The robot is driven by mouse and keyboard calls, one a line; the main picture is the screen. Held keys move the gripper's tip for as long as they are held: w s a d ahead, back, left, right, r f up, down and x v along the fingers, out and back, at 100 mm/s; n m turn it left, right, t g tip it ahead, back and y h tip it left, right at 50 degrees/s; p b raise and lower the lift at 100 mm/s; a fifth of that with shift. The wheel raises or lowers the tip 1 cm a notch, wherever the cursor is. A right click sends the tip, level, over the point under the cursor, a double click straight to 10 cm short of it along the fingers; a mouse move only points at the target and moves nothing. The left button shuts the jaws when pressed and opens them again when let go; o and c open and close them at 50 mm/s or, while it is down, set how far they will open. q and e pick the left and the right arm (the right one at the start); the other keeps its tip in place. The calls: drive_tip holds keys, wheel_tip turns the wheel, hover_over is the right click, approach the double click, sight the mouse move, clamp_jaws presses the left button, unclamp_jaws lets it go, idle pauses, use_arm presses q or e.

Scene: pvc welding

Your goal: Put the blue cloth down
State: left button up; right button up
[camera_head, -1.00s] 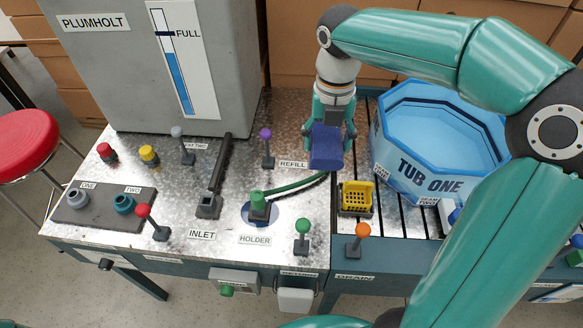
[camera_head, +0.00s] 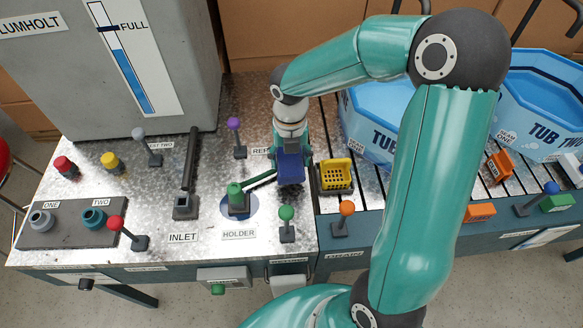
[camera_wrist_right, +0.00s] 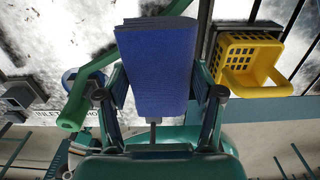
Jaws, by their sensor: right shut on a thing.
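The blue cloth (camera_head: 291,168) is a folded dark blue block, held in my right gripper (camera_head: 290,150) above the metal worktop. In the right wrist view the cloth (camera_wrist_right: 157,68) sits between the two fingers of the right gripper (camera_wrist_right: 155,100), which are shut on it and partly hidden behind it. The cloth is just left of a yellow basket (camera_head: 335,174), which also shows in the right wrist view (camera_wrist_right: 250,62). The green-handled tool in the holder (camera_head: 236,195) is to the left of the cloth. My left gripper is not in view.
Tub one (camera_head: 375,118) stands behind the basket, partly hidden by my right arm, with tub two (camera_head: 545,105) to the right. Levers with purple (camera_head: 234,124), green (camera_head: 286,213) and orange (camera_head: 347,208) knobs stand around the cloth. The inlet (camera_head: 186,206) is further left.

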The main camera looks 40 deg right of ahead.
sight(290, 170)
drive_tip(key=shift+f, duration=2.3)
drive_tip(key=shift+s, duration=0.1)
drive_tip(key=o, duration=1.1)
drive_tip(key=shift+f, duration=0.1)
wheel_tip(290, 170, up, 12)
drive_tip(key=shift+r+p, duration=0.15)
drive_tip(key=shift+p, duration=0.15)
